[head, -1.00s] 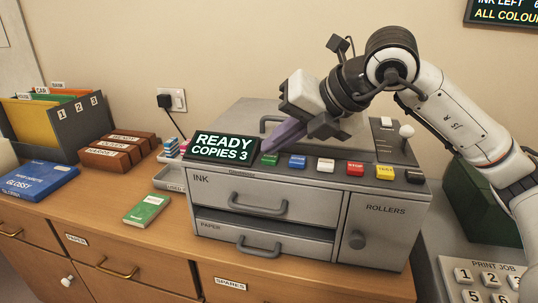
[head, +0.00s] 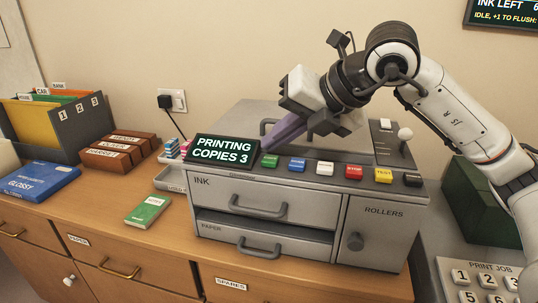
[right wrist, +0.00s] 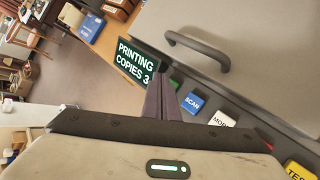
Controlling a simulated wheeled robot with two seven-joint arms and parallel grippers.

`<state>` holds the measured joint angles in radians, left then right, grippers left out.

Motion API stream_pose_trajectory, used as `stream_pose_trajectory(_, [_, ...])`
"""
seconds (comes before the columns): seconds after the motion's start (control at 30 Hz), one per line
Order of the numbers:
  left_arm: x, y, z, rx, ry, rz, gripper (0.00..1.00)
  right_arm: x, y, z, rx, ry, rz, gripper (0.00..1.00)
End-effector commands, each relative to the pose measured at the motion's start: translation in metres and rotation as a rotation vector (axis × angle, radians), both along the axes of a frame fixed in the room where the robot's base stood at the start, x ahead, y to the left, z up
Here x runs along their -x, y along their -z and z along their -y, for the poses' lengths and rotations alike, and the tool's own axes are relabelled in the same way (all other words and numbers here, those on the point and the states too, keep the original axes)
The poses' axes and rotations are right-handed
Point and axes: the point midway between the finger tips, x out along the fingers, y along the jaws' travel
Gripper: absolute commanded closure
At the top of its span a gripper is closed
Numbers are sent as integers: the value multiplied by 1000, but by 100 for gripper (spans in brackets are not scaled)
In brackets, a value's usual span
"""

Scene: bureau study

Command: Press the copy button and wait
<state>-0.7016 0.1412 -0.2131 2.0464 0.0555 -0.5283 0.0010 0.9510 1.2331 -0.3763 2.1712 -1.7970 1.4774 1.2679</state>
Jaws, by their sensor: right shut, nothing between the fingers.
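The grey copier (head: 270,190) stands on the wooden desk. Its display (head: 225,150) reads "PRINTING COPIES 3", and so does the display in the right wrist view (right wrist: 135,63). A green button (head: 270,160) is first in the row of coloured buttons, just right of the display; its label is not readable. My right gripper (head: 265,149) is shut and empty, its purple fingers pointing down just behind the green button. In the right wrist view the fingertips (right wrist: 161,79) partly hide that button. I cannot tell whether they touch it. My left gripper is out of view.
Blue, white, red, yellow and black buttons continue rightward; the blue one (right wrist: 192,103) reads "SCAN". A lever (head: 405,134) rises at the copier's right. A wall screen (head: 503,14) reads "IDLE, +1 TO FLUSH". A green pack (head: 148,211) and a keypad (head: 485,275) flank the copier.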

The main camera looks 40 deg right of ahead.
Motion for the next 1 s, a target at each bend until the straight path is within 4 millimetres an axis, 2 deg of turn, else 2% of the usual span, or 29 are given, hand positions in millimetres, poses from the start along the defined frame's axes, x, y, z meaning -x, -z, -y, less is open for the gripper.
stream_pose_trajectory(0.17, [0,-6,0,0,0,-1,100,0,-7,0,0,0,1,100])
stream_pose_trajectory(0.7, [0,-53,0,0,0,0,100,0,-61,0,-1,-1,2,100])
stream_pose_trajectory(1.0, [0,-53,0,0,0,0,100,0,-60,0,-1,-1,1,100])
